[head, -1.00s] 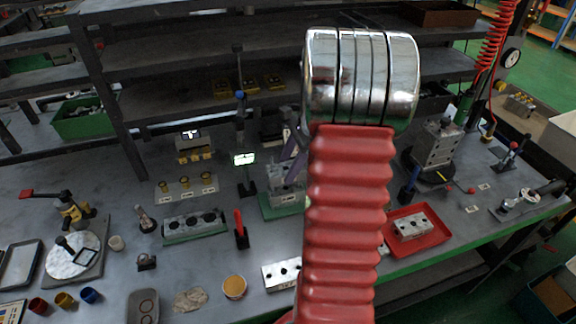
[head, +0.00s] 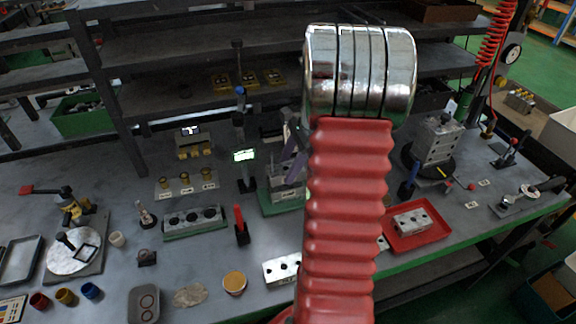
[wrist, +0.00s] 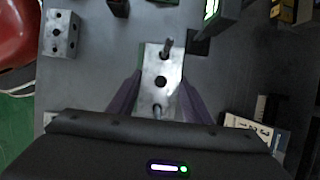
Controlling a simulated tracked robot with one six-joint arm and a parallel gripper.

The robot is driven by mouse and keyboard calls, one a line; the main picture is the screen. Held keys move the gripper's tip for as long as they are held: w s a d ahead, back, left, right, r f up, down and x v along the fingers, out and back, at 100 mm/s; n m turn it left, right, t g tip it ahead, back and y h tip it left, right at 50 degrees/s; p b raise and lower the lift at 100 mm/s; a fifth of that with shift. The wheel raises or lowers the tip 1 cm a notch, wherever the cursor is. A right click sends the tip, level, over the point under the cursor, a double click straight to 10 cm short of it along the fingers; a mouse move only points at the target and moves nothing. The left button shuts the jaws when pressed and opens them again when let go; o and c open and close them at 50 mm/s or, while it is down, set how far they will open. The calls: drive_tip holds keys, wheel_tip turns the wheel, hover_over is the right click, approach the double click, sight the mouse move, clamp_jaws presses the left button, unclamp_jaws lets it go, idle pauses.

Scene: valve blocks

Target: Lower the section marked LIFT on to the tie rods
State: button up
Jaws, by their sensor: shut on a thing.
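The section (wrist: 160,82) is a grey metal block with a dark central hole, held between the two purple fingers of my gripper (wrist: 160,98) in the wrist view. One tie rod (wrist: 167,47) stands up at the block's far end and another (wrist: 157,111) shows at its near end. The rods appear to pass through the block's end holes; how far down it sits I cannot tell. In the head view my gripper (head: 293,160) is over the green base (head: 279,205), partly hidden by my red arm. No LIFT marking is readable.
A green-based block with dark holes (head: 195,221) and a red-handled tool (head: 240,226) stand left of the base. A lit display (head: 244,156) stands close behind. A red tray with a metal block (head: 414,242) lies to the right. A loose block (head: 281,270) lies in front.

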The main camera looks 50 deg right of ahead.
drive_tip(key=shift+f, duration=1.15)
drive_tip(key=o, duration=1.5)
drive_tip(key=v, duration=1.3)
drive_tip(key=shift+d+r, duration=0.2)
drive_tip(key=shift+r, duration=0.1)
drive_tip(key=shift+a, duration=0.1)
